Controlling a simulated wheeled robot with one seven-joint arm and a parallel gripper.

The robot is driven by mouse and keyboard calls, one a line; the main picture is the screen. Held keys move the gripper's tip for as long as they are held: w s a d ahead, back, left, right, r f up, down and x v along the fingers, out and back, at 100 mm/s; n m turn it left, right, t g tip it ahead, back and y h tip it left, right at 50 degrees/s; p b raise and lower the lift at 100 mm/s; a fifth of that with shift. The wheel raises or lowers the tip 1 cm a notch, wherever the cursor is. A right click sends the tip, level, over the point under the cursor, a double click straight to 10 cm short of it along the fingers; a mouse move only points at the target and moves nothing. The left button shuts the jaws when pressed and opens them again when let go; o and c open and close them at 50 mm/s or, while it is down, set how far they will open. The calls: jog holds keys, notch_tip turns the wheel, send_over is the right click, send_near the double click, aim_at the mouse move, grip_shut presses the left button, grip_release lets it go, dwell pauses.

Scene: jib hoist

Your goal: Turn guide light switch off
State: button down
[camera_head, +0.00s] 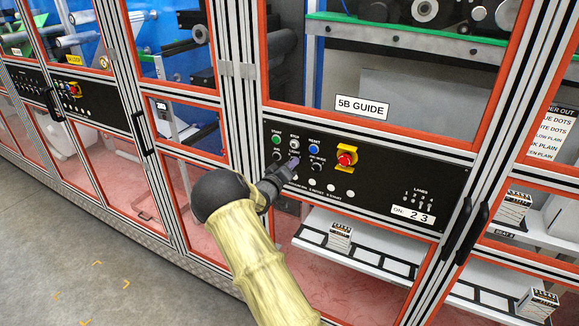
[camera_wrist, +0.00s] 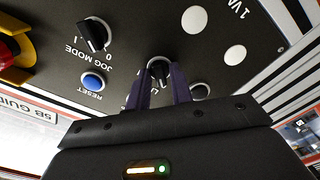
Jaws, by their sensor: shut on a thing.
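The guide light switch (camera_wrist: 158,68) is a small black rotary knob with a pale ring on the black control panel. In the wrist view it sits between my two purple fingertips, with its label partly hidden. My gripper (camera_wrist: 160,82) is shut on this knob. The exact pointing of the knob is hard to read. The label "5B GUIDE" (camera_head: 362,106) is above the panel.
The JOG MODE knob (camera_wrist: 95,35) and blue reset button (camera_wrist: 93,82) are close beside my fingers. A red emergency stop (camera_head: 346,158) on a yellow plate is to the right. The green start button (camera_head: 276,140) is at upper left. Black door handles (camera_head: 470,232) stick out farther right.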

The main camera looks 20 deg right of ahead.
jog(key=c, duration=1.3)
grip_release()
jog(key=shift+o, duration=0.2)
jog(key=b+v, duration=0.5)
jog(key=v, duration=1.2)
jog(key=shift+a+b, duration=0.25)
jog(key=shift+b, duration=0.15)
jog(key=shift+s+f, duration=0.1)
jog(key=shift+s, duration=0.05)
